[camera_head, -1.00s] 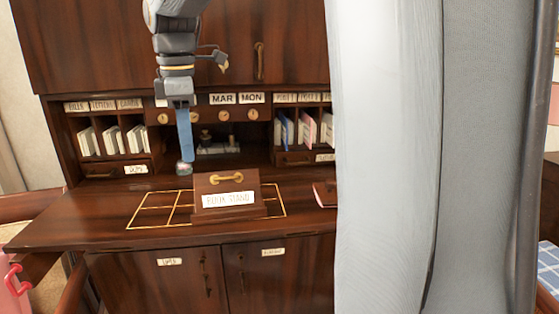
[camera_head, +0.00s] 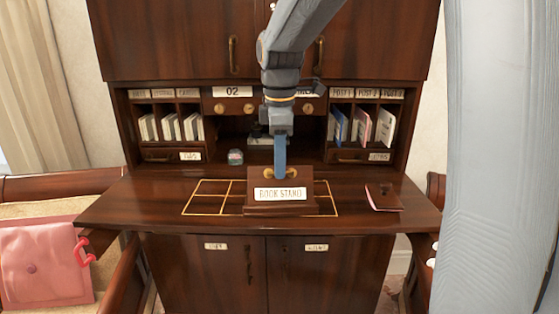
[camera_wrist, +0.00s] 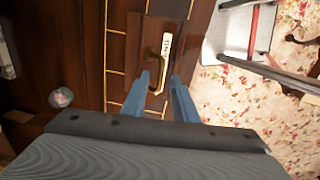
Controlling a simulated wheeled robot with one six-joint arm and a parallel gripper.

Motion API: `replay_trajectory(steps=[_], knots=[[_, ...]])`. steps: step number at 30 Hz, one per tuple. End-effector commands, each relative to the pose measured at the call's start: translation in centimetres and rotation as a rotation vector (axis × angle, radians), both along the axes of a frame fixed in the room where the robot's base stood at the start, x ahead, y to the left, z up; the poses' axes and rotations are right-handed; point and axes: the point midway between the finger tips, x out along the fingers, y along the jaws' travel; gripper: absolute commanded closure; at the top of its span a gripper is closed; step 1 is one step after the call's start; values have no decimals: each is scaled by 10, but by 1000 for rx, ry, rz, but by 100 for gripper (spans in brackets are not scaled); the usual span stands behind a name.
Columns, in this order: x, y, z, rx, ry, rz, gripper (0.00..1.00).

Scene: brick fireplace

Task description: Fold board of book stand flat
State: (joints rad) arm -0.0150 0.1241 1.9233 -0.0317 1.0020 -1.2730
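The book stand (camera_head: 300,207) is a dark wooden stand with a white name plate, on the desk. Its board (camera_head: 310,183) is raised and tilted, with a brass handle (camera_head: 266,174) near its upper edge. My gripper (camera_head: 280,173) points down at the board's top and hides the middle of the handle. In the wrist view, the blue fingers of my gripper (camera_wrist: 163,79) are apart, with the handle (camera_wrist: 159,64) at the gap between their tips. I cannot tell whether they touch it. The board (camera_wrist: 146,48) also shows there.
Gold lines (camera_head: 207,195) mark the desk top (camera_head: 130,205) around the stand. A small glass jar (camera_head: 235,157) stands behind left. A dark red notebook (camera_head: 383,197) lies to the right. Pigeonholes and drawers line the back. A pink bag (camera_head: 45,265) is at left.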

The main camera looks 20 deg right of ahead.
Motion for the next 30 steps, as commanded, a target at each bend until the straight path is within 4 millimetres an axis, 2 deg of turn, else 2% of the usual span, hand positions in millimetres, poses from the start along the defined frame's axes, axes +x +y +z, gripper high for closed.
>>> replay_trajectory(steps=[8, 13, 14, 30], knots=[[0, 0, -2, 0, 0, 0, 74], [0, 0, -2, 0, 0, 0, 99], [0, 0, -2, 0, 0, 0, 100], [0, 0, -2, 0, -1, 0, 100]])
